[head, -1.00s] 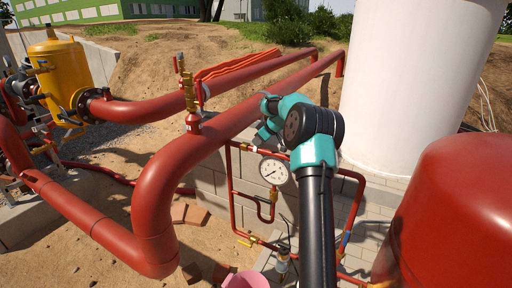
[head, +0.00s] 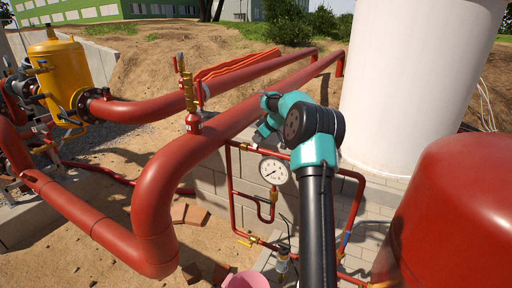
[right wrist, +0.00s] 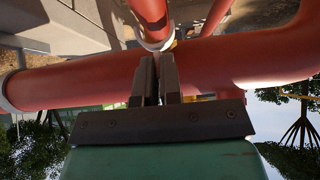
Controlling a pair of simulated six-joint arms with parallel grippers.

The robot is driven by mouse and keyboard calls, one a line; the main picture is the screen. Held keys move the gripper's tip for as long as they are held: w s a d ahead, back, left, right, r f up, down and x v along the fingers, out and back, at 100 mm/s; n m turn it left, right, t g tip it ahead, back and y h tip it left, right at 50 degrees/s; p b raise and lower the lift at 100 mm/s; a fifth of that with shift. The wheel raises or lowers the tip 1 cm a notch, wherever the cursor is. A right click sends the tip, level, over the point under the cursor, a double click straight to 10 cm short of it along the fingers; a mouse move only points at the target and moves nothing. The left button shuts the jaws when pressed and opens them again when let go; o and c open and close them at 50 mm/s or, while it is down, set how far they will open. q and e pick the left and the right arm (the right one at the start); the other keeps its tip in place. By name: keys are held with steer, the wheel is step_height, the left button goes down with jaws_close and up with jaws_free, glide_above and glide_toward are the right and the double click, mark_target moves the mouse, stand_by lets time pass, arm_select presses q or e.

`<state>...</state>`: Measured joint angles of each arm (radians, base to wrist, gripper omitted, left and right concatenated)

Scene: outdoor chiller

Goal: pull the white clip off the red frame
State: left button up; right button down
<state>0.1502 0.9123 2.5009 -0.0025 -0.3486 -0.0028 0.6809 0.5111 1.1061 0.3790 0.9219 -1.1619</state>
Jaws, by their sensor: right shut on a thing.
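The red frame (head: 232,190) of thin pipes stands in front of the grey block wall in the head view. My right gripper (head: 256,143) is at its upper left corner, small and partly behind my own arm. In the right wrist view my right gripper (right wrist: 157,65) has its two dark fingers close together against a red pipe. A white clip (right wrist: 157,44) shows as a pale band around the red pipe just beyond the fingertips. The fingers are shut on it, though they hide the exact contact. My left gripper is in neither view.
A round white gauge (head: 274,170) hangs just below the gripper. A thick red pipe (head: 160,190) bends down at the left. A red tank (head: 455,215) stands at the right and a white tank (head: 410,90) behind. A pink bucket (head: 245,281) is below.

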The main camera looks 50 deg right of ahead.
steer(key=shift+r, duration=1.35)
stand_by(1.2)
